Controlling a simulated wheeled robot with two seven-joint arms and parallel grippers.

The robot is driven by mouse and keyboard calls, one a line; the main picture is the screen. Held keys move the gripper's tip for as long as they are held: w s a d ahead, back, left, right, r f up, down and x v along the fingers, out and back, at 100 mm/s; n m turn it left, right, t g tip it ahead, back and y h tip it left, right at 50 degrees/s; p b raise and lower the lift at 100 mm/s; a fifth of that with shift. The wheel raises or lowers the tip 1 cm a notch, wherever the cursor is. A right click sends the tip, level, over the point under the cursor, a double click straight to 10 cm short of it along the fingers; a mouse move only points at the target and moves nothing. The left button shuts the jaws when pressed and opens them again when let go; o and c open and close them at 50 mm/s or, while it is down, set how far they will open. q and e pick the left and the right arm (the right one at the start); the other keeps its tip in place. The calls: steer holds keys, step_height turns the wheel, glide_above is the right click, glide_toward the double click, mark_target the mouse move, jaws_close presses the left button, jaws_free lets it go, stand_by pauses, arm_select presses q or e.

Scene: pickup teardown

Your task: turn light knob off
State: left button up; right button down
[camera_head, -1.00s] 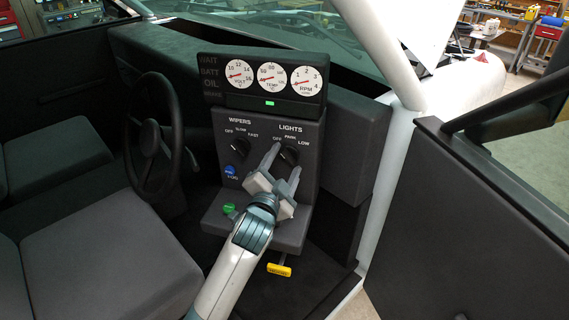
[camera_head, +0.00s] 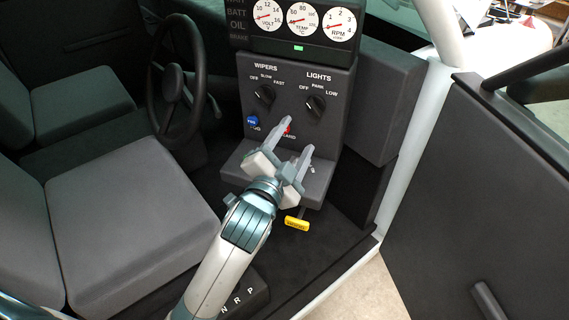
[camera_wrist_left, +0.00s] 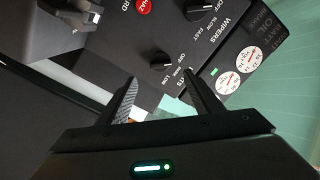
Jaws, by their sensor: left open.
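The black light knob (camera_head: 316,104) sits under the LIGHTS label on the dark console, with OFF, PARK and LOW marked around it. Its pointer setting is too small to tell surely. My left gripper (camera_head: 294,136) is open and empty, below and in front of the knob, its fingers over the area of the red hazard button (camera_head: 287,129). In the left wrist view the picture is turned; the light knob (camera_wrist_left: 162,60) shows just beyond and between the open fingers (camera_wrist_left: 162,76), apart from them. My right gripper is out of view.
The wiper knob (camera_head: 264,95) and blue fog button (camera_head: 252,121) are to the left on the console. A yellow handle (camera_head: 297,223) hangs below the ledge. The steering wheel (camera_head: 176,85) and seat (camera_head: 130,215) are left, the open door (camera_head: 480,200) right.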

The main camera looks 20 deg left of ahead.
arm_select(q)
steer(key=s+b, duration=0.1)
steer(key=s, duration=0.5)
steer(key=shift+a, duration=0.2)
steer(key=shift+s, duration=0.15)
